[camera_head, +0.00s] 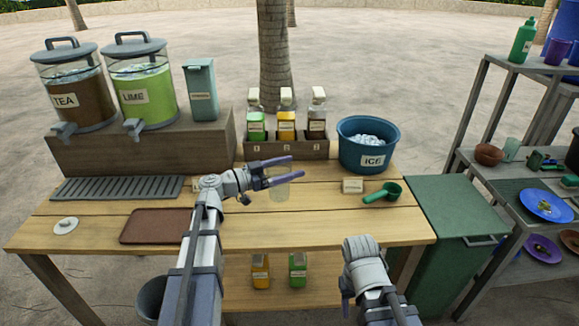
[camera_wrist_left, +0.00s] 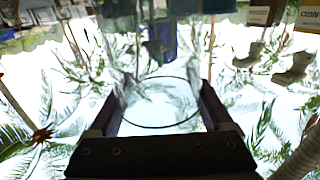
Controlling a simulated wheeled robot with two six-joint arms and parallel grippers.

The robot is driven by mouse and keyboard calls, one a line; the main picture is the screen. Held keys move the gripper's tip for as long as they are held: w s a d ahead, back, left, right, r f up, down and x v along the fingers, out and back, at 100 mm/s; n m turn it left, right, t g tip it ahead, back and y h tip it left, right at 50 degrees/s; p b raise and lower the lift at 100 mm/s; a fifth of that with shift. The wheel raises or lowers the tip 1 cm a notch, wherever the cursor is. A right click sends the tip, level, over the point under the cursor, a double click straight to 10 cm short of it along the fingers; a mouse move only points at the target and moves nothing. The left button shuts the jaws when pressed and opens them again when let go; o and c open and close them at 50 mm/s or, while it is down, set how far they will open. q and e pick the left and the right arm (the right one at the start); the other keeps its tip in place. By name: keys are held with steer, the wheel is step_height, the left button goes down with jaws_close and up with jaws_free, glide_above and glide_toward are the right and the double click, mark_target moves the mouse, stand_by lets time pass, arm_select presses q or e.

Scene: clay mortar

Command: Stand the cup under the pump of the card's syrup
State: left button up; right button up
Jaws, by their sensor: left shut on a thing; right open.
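My left gripper (camera_head: 281,171) is shut on a clear cup (camera_head: 279,191), held at about the middle of the table. In the left wrist view the see-through cup (camera_wrist_left: 134,88) sits between the two fingers. Three syrup bottles with pale pump tops stand in a wooden rack (camera_head: 287,149) behind it: green (camera_head: 256,125), yellow (camera_head: 287,125) and brown (camera_head: 317,125). The cup is in front of the rack, apart from it. A small cream card (camera_head: 353,186) is right of the cup; its writing is too small to read. My right gripper (camera_head: 347,305) is open and empty at the table's front edge.
A blue ice tub (camera_head: 369,144) and a green scoop (camera_head: 383,193) are at the right. Tea (camera_head: 73,90) and lime (camera_head: 143,85) dispensers stand on a wooden box at the left. A brown tray (camera_head: 155,226) lies front left. Two more bottles sit on the lower shelf (camera_head: 325,289).

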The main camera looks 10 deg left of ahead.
step_height(320, 180, up, 16)
steer(key=p, duration=1.5)
steer(key=shift+p, duration=0.4)
steer(key=shift+f, duration=0.1)
steer(key=shift+w+d, duration=0.1)
